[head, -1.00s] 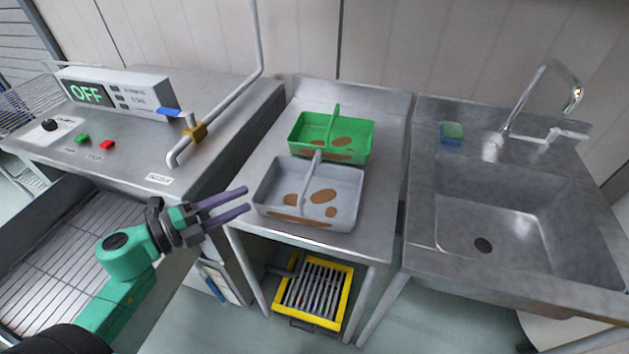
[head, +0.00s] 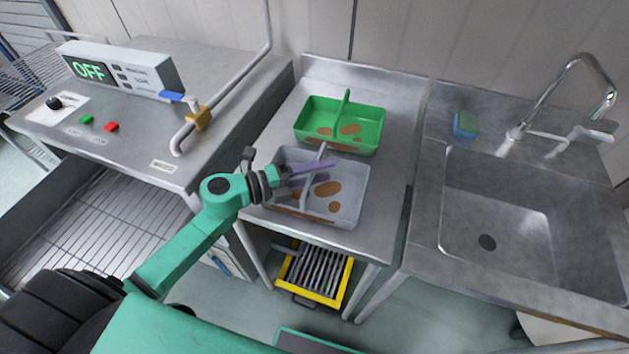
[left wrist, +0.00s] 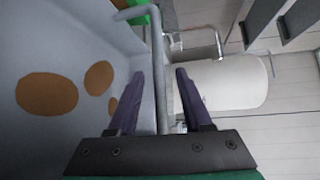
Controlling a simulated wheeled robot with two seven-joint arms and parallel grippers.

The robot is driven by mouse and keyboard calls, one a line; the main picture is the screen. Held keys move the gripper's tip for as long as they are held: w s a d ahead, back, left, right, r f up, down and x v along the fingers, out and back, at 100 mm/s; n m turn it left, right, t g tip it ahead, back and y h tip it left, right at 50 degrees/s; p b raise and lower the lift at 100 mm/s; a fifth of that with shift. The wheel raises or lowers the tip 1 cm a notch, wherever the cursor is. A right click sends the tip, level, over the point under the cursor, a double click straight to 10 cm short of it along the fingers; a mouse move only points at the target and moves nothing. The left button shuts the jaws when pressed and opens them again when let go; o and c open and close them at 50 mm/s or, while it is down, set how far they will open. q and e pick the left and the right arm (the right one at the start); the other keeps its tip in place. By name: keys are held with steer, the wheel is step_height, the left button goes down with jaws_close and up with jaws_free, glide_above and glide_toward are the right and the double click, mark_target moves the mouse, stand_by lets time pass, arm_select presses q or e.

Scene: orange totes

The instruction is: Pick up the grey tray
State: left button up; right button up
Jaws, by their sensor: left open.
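The grey tray (head: 349,194) stands on the steel table in the head view, with brown stains inside and a bar handle (head: 313,176) across its middle. In the left wrist view the tray (left wrist: 60,50) fills the left side, and its handle (left wrist: 158,60) runs up between my fingers. My left gripper (head: 332,171) is open over the tray, its purple fingers at the handle; the fingers also show in the left wrist view (left wrist: 157,88). Whether they touch the handle I cannot tell. My right gripper is not in view.
A green tray (head: 365,115) with stains stands right behind the grey one. A sink (head: 500,215) with a tap is at the right. A yellow grate (head: 316,274) sits below the table.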

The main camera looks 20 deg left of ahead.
arm_select(q)
steer(key=shift+w+d+f, duration=0.15)
steer(key=shift+w+d, duration=0.3)
steer(key=shift+d, duration=0.1)
jaws_close()
stand_by(1.0)
